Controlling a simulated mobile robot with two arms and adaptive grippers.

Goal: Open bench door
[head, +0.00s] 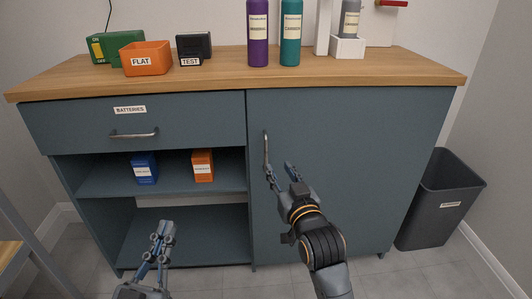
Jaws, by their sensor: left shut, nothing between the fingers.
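The bench door (350,170) is the large blue-grey panel on the right half of the bench, and it is closed. Its vertical metal handle (266,148) is near the door's left edge. My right gripper (280,170) is open at the lower end of the handle, fingers spread; one finger overlaps the handle's bottom in the picture, and I cannot tell whether they touch. My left gripper (164,230) is shut and empty, low in front of the open shelves on the left.
A drawer (180,125) labelled batteries is closed above shelves holding a blue box (144,169) and an orange box (203,166). A dark bin (437,200) stands right of the bench. Bottles and bins stand on the wooden top (220,76).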

